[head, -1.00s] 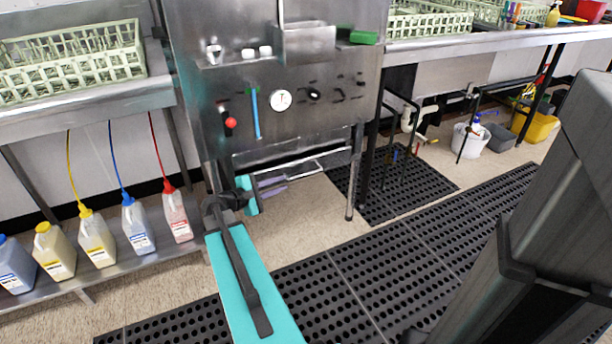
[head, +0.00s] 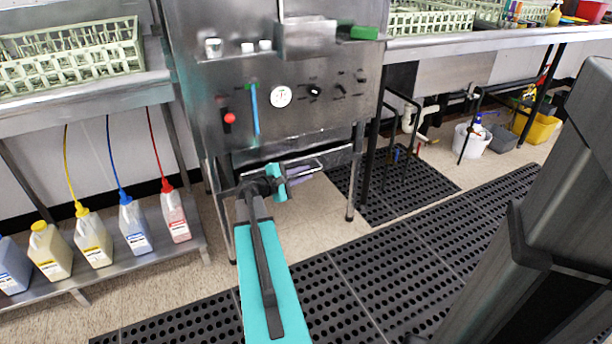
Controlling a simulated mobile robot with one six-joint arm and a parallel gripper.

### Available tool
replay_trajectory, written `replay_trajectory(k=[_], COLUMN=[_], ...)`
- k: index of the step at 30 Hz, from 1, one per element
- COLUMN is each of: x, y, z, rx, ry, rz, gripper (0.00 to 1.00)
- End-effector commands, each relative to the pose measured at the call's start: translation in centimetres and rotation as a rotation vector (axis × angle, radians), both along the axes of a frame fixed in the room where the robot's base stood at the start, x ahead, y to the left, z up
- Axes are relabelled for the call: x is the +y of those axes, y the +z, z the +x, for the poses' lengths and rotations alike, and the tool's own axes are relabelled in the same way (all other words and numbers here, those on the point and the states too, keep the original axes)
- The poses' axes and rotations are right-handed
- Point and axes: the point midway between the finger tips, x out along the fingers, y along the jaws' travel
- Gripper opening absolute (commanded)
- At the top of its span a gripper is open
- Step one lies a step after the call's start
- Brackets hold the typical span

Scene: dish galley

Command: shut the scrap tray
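The scrap tray (head: 306,167) appears as a shallow metal tray with a rail-like front, low under the steel dish machine (head: 290,118). How far out it stands is hard to tell. My gripper (head: 279,184), with teal fingers, is at the left part of the tray's front, very close to it in the picture. I cannot tell whether it touches. My wrist hides the tray's left part. The finger gap does not show clearly, and I see nothing held.
Several chemical jugs (head: 134,225) stand on a low shelf at the left. The machine's front leg (head: 351,190) is right of the tray. Black perforated mats (head: 400,225) cover the floor in front. A white bucket (head: 471,141) stands at the back right.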

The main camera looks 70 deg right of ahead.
Motion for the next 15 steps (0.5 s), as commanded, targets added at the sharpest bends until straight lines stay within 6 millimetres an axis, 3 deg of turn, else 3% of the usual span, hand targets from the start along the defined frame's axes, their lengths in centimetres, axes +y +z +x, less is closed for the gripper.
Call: replay_trajectory(k=[6,15], x=[-1.08,-1.12], y=[-0.27,-0.26], z=[-0.39,-0.47], rx=[0.000,0.000], ry=[0.001,0.001], rz=[0.000,0.000], gripper=[0.17,0.15])
